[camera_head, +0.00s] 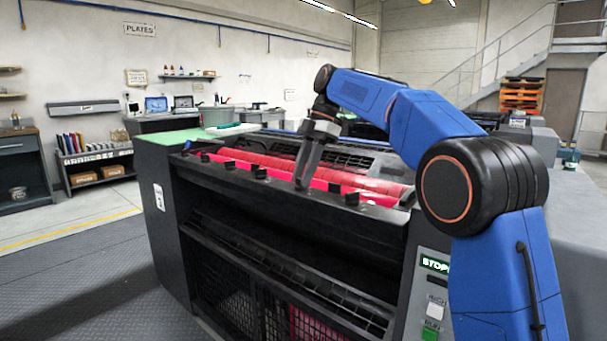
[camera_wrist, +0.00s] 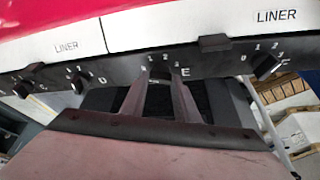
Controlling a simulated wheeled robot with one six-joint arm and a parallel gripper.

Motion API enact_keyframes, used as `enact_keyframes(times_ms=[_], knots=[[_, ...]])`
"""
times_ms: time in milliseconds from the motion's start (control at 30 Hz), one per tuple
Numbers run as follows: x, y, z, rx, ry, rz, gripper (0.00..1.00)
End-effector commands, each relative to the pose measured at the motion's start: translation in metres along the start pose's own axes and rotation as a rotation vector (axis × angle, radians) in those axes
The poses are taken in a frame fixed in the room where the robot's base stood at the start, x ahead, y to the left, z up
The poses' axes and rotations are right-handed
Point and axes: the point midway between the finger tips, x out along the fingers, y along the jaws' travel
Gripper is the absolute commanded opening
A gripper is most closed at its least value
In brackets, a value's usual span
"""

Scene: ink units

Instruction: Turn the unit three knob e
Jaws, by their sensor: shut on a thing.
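The ink unit (camera_head: 160,240) is a dark machine with red rollers (camera_head: 375,186) along its top and a row of small black knobs on its front rail. In the wrist view knob e (camera_wrist: 160,68) is a black knob beside a white letter E and small scale numbers. My gripper (camera_wrist: 160,84) is shut on knob e, one finger on each side. The fingers partly hide the knob, so its exact setting cannot be read. In the head view my gripper (camera_head: 303,184) reaches down to the rail; knob e itself is hard to make out there.
Knob D (camera_wrist: 79,82) and the F knob (camera_wrist: 265,66) flank it closely; knob C is further left. A panel with a lit STOP sign (camera_head: 434,264) and a green RUN button (camera_head: 430,334) is at the unit's right. The floor to the left is clear.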

Motion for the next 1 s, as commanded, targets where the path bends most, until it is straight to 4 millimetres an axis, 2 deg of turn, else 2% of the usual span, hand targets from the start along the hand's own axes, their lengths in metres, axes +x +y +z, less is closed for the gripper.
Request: enact_keyframes(times_ms=[700, 733, 767, 800, 1000], knots=[[-0.0008, 0.0009, 0.0005, -0.065, -0.002, -0.024, 0.06], [-0.0008, 0.0009, 0.0005, -0.065, -0.002, -0.024, 0.35], [-0.0007, 0.0009, 0.0005, -0.065, -0.002, -0.025, 0.42], [-0.0006, 0.0009, 0.0004, -0.065, -0.002, -0.025, 0.47], [-0.0003, 0.0008, 0.0002, -0.065, -0.001, -0.026, 0.47]])
